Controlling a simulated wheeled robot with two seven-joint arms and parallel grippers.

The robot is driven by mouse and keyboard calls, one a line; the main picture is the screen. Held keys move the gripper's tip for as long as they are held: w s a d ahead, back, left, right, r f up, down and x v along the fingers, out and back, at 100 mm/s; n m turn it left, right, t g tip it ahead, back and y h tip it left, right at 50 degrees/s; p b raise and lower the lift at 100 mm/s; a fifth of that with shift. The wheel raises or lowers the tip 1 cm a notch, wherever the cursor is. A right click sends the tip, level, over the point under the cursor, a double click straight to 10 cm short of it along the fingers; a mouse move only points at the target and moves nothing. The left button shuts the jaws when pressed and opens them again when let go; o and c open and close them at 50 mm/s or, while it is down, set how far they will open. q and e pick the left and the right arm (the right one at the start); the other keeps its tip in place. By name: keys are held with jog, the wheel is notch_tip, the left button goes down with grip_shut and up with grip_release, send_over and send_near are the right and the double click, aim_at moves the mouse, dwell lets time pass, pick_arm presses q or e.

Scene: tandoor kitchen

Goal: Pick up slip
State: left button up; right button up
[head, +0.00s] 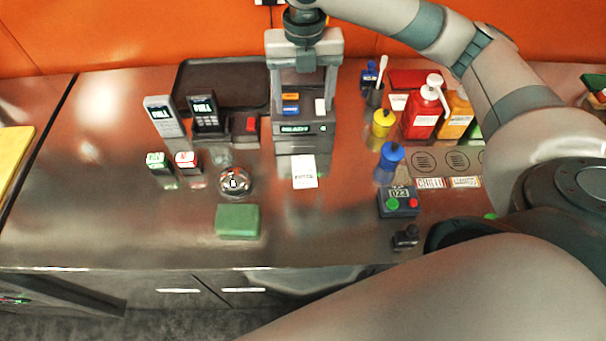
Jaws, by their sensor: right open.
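The white slip (304,172) lies at the front of the dark printer (302,143), with faint print on it. It reaches onto the steel counter, and I cannot tell whether it is still joined to the printer. My right gripper (304,92) points down over the back part of the printer, its two fingers spread wide and nothing seen between them but the printer's top. It is behind the slip in the picture, apart from it. My left gripper is not in view.
Two handheld terminals (164,117) stand left of the printer. A bell (235,181) and a green sponge (238,221) sit in front. The counter's front left is clear.

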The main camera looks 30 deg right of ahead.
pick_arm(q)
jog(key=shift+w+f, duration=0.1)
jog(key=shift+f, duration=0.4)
pick_arm(e)
jog(key=shift+f, duration=0.45)
notch_tip(320, 180, down, 11)
jog(key=p, duration=0.3)
jog(key=shift+f, duration=0.1)
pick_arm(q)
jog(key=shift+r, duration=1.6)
pick_arm(e)
jog(key=shift+f, duration=0.5)
